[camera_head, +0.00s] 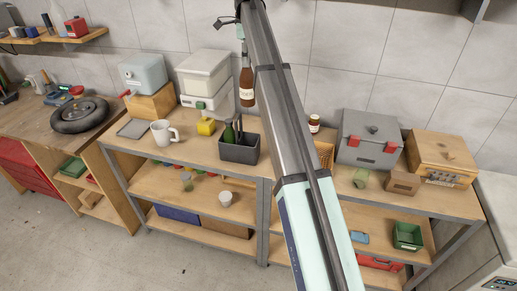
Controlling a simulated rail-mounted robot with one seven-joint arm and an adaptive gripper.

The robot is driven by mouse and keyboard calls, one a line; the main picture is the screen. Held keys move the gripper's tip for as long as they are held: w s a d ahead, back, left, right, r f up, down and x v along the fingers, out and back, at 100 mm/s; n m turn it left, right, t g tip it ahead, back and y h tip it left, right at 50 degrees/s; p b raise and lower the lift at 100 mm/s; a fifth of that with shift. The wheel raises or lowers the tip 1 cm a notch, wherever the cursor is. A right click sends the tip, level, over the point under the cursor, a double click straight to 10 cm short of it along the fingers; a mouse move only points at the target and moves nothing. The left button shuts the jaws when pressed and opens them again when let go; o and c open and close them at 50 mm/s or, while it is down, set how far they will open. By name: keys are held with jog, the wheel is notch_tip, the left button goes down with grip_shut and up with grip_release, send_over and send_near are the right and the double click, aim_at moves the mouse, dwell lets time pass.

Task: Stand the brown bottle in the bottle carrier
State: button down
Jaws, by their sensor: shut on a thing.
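The brown bottle (246,86) with a pale label hangs upright in the air, left of my arm. My gripper (242,43) is shut on the top of the bottle; its fingers are small and partly hidden by my arm. The dark grey bottle carrier (238,154) stands on the workbench below the bottle, with a visible gap between them. A green bottle (229,133) stands in the carrier's left part. The inside of the carrier is only partly visible.
A white mug (163,133) and a yellow container (206,126) stand left of the carrier. White dispensers (203,80) are behind them. A small brown jar (314,123) and a grey toolbox (369,140) are to the right. My arm covers the bench right of the carrier.

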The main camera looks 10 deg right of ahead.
jog(key=b, duration=0.9)
send_near(247, 97)
jog(key=w+f, duration=0.2)
jog(key=f, duration=0.1)
jog(key=w+f, duration=0.1)
jog(key=f, duration=0.1)
jog(key=shift+d+f, duration=0.25)
jog(key=shift+d, duration=0.05)
notch_tip(247, 97, down, 18)
jog(key=p, duration=0.7)
jog(key=shift+f+p, duration=0.2)
jog(key=shift+p, duration=0.2)
jog(key=shift+f, duration=0.2)
jog(key=c, duration=0.8)
grip_release()
jog(key=shift+r, duration=0.1)
notch_tip(247, 97, up, 12)
jog(key=b, duration=0.4)
jog(key=shift+r, duration=0.1)
